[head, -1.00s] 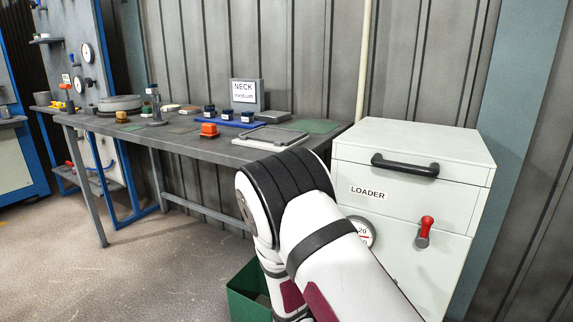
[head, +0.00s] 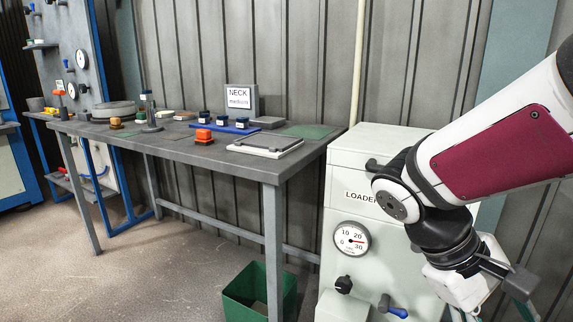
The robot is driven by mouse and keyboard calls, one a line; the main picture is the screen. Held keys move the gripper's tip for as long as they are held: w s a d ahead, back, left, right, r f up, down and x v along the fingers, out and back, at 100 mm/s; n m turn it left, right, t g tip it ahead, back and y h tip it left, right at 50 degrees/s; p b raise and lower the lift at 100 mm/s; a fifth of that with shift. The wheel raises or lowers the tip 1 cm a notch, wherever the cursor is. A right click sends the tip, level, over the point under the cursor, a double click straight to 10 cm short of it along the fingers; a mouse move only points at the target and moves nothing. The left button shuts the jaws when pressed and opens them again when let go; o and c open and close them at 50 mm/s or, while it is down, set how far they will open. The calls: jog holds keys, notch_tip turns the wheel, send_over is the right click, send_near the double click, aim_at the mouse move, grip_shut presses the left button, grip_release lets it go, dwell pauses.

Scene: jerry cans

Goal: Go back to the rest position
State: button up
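My arm reaches in from the right edge in the head view, bent at a joint in front of the loader cabinet. Its wrist hangs down at the lower right. Part of my gripper (head: 508,284) shows there as dark grey pieces, partly cut off by the frame. Its fingertips are not clear, so I cannot tell whether it is open or shut or holds anything. The pale loader cabinet (head: 345,218) stands behind the arm, with a round gauge (head: 352,239), a black knob (head: 343,285) and a blue-handled lever (head: 392,308). My arm hides much of its right side.
A green bin (head: 245,293) sits below. The floor at left is clear.

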jog(key=s+a+r+m+t+y, duration=0.1)
jog(key=s+a+m+t+y, duration=0.25)
jog(key=s+a+y, duration=0.55)
notch_tip(320, 180, up, 30)
jog(key=s+t+h+p, duration=0.1)
jog(key=s+t+p, duration=0.2)
jog(key=p, duration=2.5)
jog(key=shift+a+f+t+h, duration=0.2)
jog(key=shift+t+h, duration=0.1)
jog(key=shift+t, duration=0.15)
jog(key=shift+d, duration=0.15)
